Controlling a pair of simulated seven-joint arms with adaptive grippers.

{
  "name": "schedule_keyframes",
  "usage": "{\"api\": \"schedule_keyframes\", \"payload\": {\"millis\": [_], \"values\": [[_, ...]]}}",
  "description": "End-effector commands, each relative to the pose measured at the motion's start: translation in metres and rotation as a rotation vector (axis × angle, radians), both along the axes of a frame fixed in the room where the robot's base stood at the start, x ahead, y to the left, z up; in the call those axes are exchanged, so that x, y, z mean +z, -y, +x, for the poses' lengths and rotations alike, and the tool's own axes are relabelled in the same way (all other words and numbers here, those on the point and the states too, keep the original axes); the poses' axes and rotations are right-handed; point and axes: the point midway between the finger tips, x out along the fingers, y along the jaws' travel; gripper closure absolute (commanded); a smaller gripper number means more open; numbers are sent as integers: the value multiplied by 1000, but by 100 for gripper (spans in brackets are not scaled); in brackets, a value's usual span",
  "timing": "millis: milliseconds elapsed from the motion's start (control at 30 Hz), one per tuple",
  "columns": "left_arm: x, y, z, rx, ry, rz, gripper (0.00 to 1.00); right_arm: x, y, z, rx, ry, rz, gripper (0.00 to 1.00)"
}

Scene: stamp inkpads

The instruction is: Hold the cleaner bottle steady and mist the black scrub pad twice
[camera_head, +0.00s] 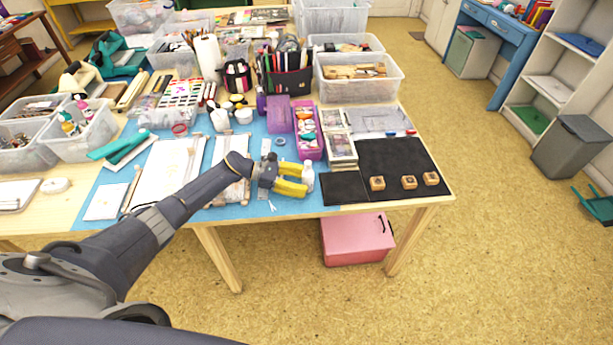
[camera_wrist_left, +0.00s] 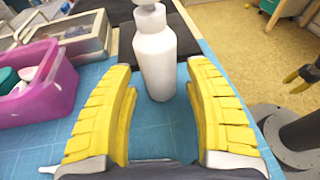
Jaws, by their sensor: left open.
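A white cleaner bottle (camera_head: 308,178) stands upright on the blue mat near the table's front edge. My left gripper (camera_head: 292,180), with yellow fingers, is open beside it. In the left wrist view the bottle (camera_wrist_left: 155,62) stands between the tips of the open fingers, with a visible gap on each side; its top is cut off. A flat black pad (camera_head: 346,191) lies just right of the bottle, against a larger black mat (camera_head: 395,158). I cannot tell whether this is the scrub pad. A yellow-fingered part at the right of the wrist view looks like my right gripper (camera_wrist_left: 304,78); its opening is unclear.
Three wooden stamps (camera_head: 409,182) sit along the black mat's front edge. A purple tray (camera_head: 308,130) of small items and stacked framed cases (camera_head: 341,150) stand behind the bottle. Clear bins crowd the back. The table's front edge is close.

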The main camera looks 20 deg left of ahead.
Motion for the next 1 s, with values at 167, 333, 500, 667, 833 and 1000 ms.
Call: {"api": "schedule_keyframes", "payload": {"millis": [167, 333, 500, 667, 833, 1000], "values": [[-2, 4, 2, 1, 0, 1, 47, 0, 0, 0, 0, 0, 0, 56], [-2, 5, 2, 1, 0, 1, 47, 0, 0, 0, 0, 0, 0, 56], [-2, 5, 2, 1, 0, 0, 45, 0, 0, 0, 0, 0, 0, 56], [-2, 5, 2, 1, 0, 0, 64, 0, 0, 0, 0, 0, 0, 56], [-2, 5, 2, 1, 0, 0, 82, 0, 0, 0, 0, 0, 0, 56], [-2, 5, 2, 0, 0, 0, 83, 0, 0, 0, 0, 0, 0, 56]]}}
